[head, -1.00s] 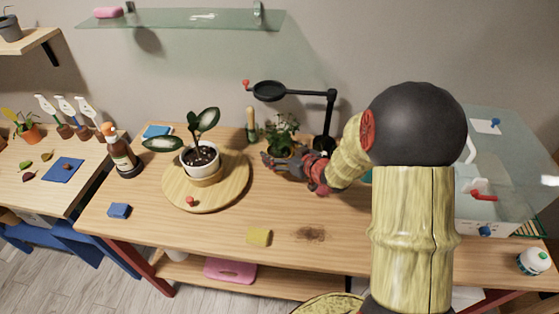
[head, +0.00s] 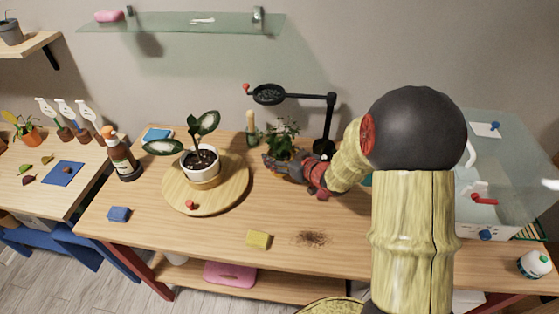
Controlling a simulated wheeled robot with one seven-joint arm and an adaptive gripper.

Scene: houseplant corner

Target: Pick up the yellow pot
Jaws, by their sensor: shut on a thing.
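The yellow pot (head: 277,154) stands toward the back of the wooden table, with a leafy green plant (head: 282,136) in it. My gripper (head: 275,162) is at the near side of the pot, low down, reaching in from the right. It is shut on the pot. The fingers and red wrist parts hide much of the pot, so I cannot tell whether its base touches the table.
A round wooden board (head: 238,192) with a white potted plant (head: 200,165) stands to the left. A black magnifier lamp (head: 329,115) rises behind. A glass-walled tank (head: 500,175) is at right.

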